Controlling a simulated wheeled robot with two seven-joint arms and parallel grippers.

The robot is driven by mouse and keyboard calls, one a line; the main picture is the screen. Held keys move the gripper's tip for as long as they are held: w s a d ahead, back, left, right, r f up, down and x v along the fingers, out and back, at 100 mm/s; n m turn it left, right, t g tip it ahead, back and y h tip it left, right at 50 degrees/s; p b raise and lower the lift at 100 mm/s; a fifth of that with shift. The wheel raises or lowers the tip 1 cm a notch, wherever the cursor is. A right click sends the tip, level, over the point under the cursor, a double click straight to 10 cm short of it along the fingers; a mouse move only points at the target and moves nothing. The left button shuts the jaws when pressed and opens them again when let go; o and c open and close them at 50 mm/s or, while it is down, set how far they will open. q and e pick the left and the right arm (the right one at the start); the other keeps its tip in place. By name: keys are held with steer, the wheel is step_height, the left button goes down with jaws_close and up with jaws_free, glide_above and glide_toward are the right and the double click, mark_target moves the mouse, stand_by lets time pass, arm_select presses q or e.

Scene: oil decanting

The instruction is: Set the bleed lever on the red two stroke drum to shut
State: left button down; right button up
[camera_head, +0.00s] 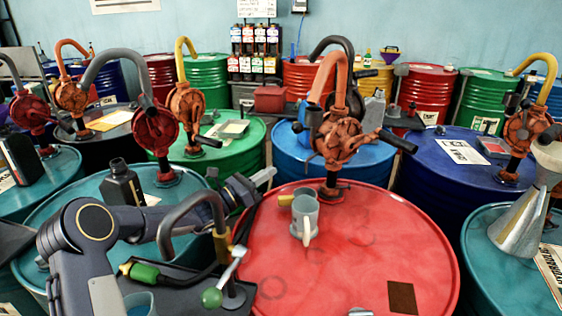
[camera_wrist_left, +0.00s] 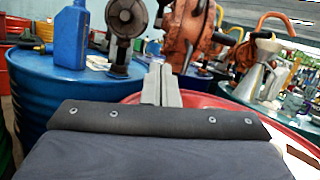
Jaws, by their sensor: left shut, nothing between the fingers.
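The red drum (camera_head: 390,230) stands in the front middle, with an orange hand pump (camera_head: 338,140) at its back edge. A small yellow piece (camera_head: 285,200) shows by the pump's base; I cannot tell whether it is the bleed lever. A silver lever with a green ball knob (camera_head: 212,298) hangs by a grey hooked pipe at the drum's left; I cannot tell what it belongs to. My left gripper (camera_head: 268,174) is shut and empty, left of the pump. Its closed fingers also show in the left wrist view (camera_wrist_left: 160,84). My right gripper is not in view.
A grey-green mug (camera_head: 306,217) stands on the red drum before the pump. A black bottle (camera_head: 121,185) stands on the teal drum at left. A metal funnel (camera_head: 520,218) is at right. Other drums with pumps crowd around. The red drum's front top is mostly clear.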

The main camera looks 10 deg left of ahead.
arm_select(q)
steer(key=w+d+r+p, duration=0.3)
steer(key=w+d+r, duration=0.2)
steer(key=w+r, duration=0.1)
steer(key=shift+w+d+r, duration=0.3)
steer(key=shift+w, duration=0.2)
